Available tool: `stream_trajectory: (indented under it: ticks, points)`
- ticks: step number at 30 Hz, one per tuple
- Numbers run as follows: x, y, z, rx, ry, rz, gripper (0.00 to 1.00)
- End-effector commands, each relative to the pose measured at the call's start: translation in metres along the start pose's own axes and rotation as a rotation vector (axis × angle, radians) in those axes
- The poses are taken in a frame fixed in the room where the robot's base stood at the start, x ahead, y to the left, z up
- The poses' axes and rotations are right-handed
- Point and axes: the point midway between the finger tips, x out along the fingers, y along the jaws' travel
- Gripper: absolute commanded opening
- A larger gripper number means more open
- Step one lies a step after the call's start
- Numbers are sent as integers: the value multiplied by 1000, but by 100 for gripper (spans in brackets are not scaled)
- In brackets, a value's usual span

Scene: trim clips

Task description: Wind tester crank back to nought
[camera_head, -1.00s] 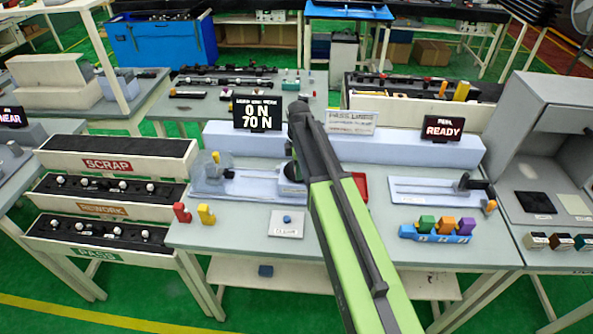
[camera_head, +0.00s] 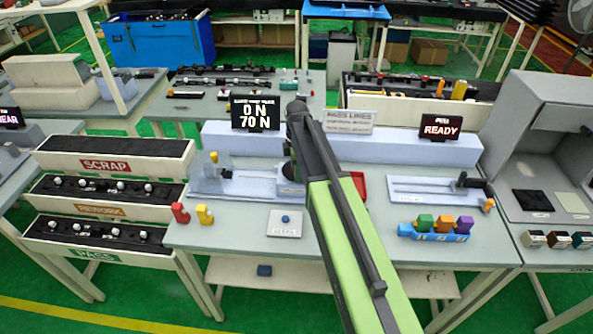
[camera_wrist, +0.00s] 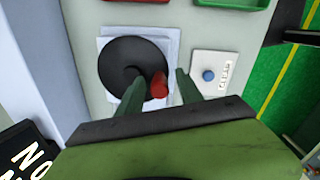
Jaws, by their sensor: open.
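The tester crank in the wrist view is a black disc (camera_wrist: 128,62) on a pale square base, with a red handle (camera_wrist: 158,85) standing near its lower right rim. My gripper (camera_wrist: 161,82) is open, with its two dark green fingers on either side of the red handle. Whether either finger touches it I cannot tell. In the head view my green arm and dark wrist cover most of the crank. The tester's display (camera_head: 255,113) reads 0 N above 70 N. A blue button (camera_wrist: 209,75) on a plate marked CLEAR is to the right of the crank.
Red and yellow clips (camera_head: 181,212) stand at the bench's front left. A blue holder (camera_head: 434,232) with coloured blocks is at the right. A second display (camera_head: 448,126) reads READY. SCRAP, REWORK and PASS bins (camera_head: 118,147) stand at the left.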

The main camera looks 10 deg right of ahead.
Motion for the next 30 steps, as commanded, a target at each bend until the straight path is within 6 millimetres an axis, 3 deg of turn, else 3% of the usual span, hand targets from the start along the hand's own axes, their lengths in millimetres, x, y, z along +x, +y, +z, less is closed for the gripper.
stream_trajectory:
  ticks: [8, 24, 30]
  points:
    - [-24, 0, 0, 0, 0, 0, 43]
    - [-145, 0, 0, 0, 0, 0, 43]
    - [-174, 0, 0, 0, 0, 0, 43]
